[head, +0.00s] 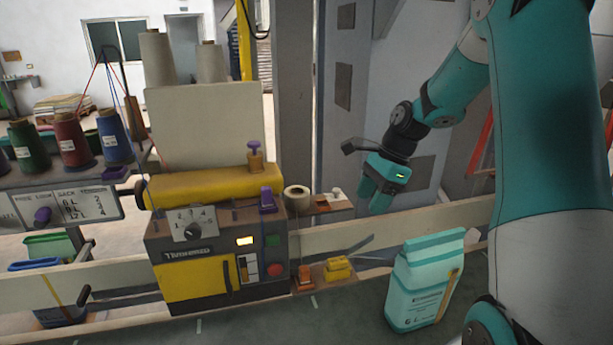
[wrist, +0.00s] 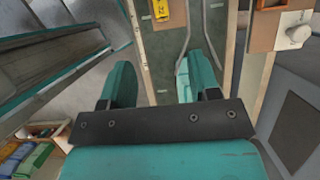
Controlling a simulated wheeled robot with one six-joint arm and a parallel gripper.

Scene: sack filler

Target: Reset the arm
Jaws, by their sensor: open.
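My gripper (head: 376,197) is at the end of my teal arm, right of centre in the head view, with its fingers pointing down. In the wrist view my gripper (wrist: 160,85) shows two teal fingers standing well apart with nothing between them. It is open and empty. It hangs in the air above and left of a teal and white sack (head: 425,280), apart from it. The sack stands upright on the dark surface at lower right.
A sewing machine with a yellow door (head: 195,280) and dial stands left of my gripper. Thread cones (head: 70,140) stand at far left. Grey panels (head: 345,90) rise behind my arm.

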